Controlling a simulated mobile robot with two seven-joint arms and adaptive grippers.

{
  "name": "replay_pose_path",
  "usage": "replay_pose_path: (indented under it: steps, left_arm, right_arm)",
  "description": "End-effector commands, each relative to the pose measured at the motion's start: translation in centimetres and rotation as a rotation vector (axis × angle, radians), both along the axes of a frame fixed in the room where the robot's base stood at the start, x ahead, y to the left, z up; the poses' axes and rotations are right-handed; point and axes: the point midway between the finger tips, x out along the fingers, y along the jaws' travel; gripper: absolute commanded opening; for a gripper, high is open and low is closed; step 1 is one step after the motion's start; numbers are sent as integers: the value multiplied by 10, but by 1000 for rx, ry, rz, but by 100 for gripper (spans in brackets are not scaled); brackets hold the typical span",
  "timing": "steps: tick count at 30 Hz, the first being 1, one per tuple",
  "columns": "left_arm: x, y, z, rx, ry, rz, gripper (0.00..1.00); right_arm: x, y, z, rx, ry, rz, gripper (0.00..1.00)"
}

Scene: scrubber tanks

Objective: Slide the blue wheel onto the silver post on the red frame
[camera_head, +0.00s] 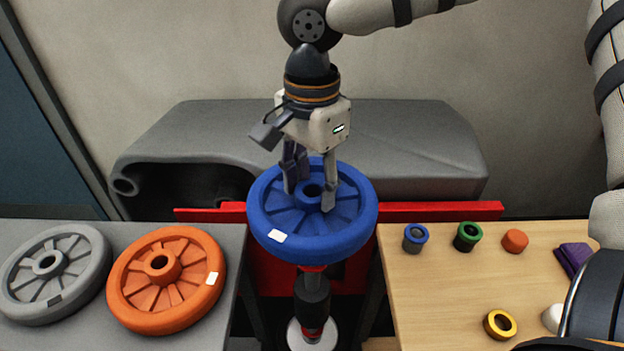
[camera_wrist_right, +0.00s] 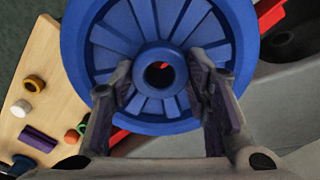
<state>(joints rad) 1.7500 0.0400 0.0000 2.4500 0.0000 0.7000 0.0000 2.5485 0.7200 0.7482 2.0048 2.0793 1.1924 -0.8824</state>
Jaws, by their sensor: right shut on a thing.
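The blue wheel (camera_head: 355,232) is held roughly flat in the middle of the head view, over the red frame (camera_head: 440,211). My right gripper (camera_head: 312,190) comes down from above, with its fingers on either side of the wheel's hub, shut on the wheel. In the right wrist view the blue wheel (camera_wrist_right: 225,30) fills the top, with the gripper (camera_wrist_right: 160,85) fingers flanking the hub. Some red shows through the hub hole. I cannot pick out the silver post; the wheel may hide it. My left gripper is not in view.
A grey wheel (camera_head: 85,265) and an orange wheel (camera_head: 190,287) lie on the grey table at left. The wooden table (camera_head: 440,300) at right holds several small parts, including a green-topped one (camera_head: 467,237). A grey tank (camera_head: 410,140) stands behind. A dark cylinder (camera_head: 312,293) shows below the wheel.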

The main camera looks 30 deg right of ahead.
Motion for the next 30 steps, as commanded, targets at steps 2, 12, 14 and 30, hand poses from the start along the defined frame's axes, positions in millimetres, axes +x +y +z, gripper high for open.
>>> replay_pose_path:
  steps: [2, 12, 14, 30]
  left_arm:
    - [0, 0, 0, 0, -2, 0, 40]
    - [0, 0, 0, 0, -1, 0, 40]
    - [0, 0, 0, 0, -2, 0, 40]
    - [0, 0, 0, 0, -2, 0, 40]
  right_arm:
    - [0, 0, 1, 1, -4, 0, 0]
    - [0, 0, -2, 1, -3, 0, 0]
    - [0, 0, -2, 1, -3, 0, 0]
    - [0, 0, -13, 0, -3, 1, 0]
